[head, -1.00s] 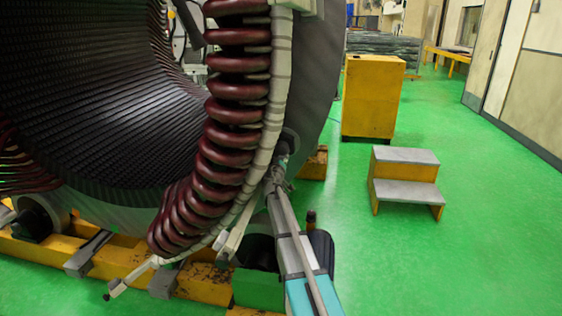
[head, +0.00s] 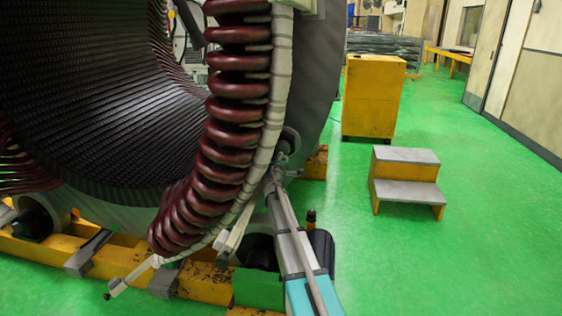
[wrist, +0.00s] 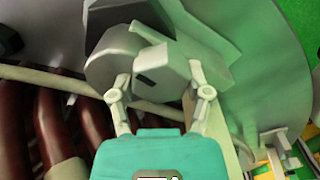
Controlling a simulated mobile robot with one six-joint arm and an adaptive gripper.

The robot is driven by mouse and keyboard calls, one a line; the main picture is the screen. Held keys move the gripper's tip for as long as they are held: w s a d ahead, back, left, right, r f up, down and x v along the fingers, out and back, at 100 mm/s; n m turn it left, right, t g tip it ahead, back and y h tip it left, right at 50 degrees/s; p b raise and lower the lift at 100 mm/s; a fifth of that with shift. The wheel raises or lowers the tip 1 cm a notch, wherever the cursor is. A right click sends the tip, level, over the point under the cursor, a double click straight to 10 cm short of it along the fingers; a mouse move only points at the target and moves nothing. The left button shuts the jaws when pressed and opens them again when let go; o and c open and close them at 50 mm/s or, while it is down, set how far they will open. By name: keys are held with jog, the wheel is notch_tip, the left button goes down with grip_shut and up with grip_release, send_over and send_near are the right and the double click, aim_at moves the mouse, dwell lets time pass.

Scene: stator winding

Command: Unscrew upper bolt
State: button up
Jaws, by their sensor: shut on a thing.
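The upper bolt appears in the wrist view as a pale grey faceted head (wrist: 178,68) against a rounded grey fitting (wrist: 113,72). My gripper (wrist: 161,92) is shut on this bolt head, with one finger on its left and one on its right. The fingertips are partly hidden by the bolt's edges. In the head view my gripper (head: 281,160) is small, at the stator's lower right beside the end of the winding. The bolt is too small to make out there.
Dark red coils (head: 222,145) and a pale wrapped ring (head: 279,85) stand close to the left of my arm. A yellow cabinet (head: 370,100) and a small step (head: 405,178) stand to the right. The green floor (head: 480,230) around them is clear.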

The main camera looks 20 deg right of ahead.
jog(key=shift+n, duration=1)
jog(key=o, duration=1.2)
jog(key=shift+c, duration=0.2)
jog(key=shift+f, duration=0.1)
jog(key=v, duration=1.2)
